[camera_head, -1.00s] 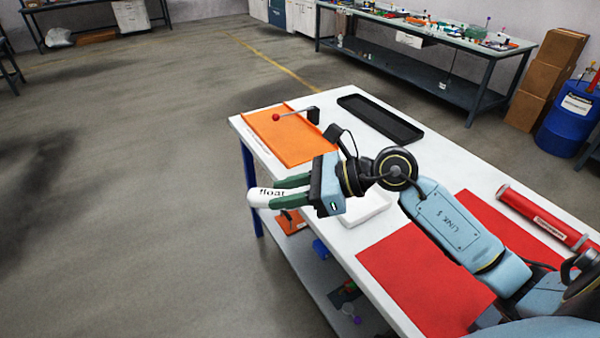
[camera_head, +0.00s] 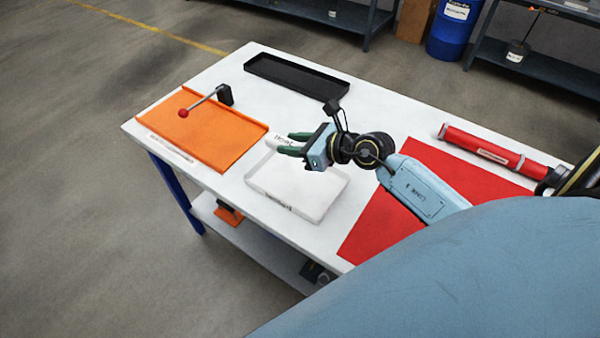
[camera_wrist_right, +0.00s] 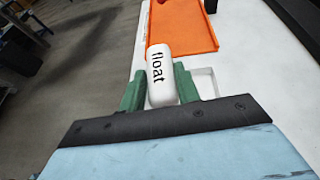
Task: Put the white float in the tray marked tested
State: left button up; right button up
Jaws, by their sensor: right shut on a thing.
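The white float (camera_head: 281,143), a rounded white cylinder marked "float", is held between the green fingers of my right gripper (camera_head: 291,145). It also shows in the right wrist view (camera_wrist_right: 161,78), upright between the fingers. In the head view the float and gripper are over the far edge of a white tray (camera_head: 300,205); I cannot tell how high. The white tray has a label on its front wall too small to read. An orange tray (camera_head: 205,130) lies to the left, also with an unreadable front label. My left gripper is not in view.
A black tray (camera_head: 297,76) lies at the back of the white table. A lever with a red knob (camera_head: 184,113) stands by the orange tray. A red mat (camera_head: 375,225) and a red tube (camera_head: 490,150) are at the right. White tabletop is clear between the trays.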

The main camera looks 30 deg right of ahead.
jog(key=shift+m+h, duration=0.5)
jog(key=shift+h, duration=0.1)
jog(key=f, duration=0.1)
jog(key=d+f, duration=0.1)
jog(key=f, duration=0.1)
jog(key=shift+s+d+f, duration=0.2)
jog(key=shift+d+f, duration=0.1)
jog(key=shift+d, duration=0.05)
jog(key=b, duration=0.2)
send_over(301, 183)
notch_tip(301, 183, down, 5)
jog(key=shift+r, duration=0.15)
jog(key=shift+f+t+b, duration=0.3)
jog(key=shift+b, duration=0.05)
notch_tip(301, 183, down, 4)
jog(key=shift+r+b, duration=0.2)
jog(key=shift+b, duration=0.85)
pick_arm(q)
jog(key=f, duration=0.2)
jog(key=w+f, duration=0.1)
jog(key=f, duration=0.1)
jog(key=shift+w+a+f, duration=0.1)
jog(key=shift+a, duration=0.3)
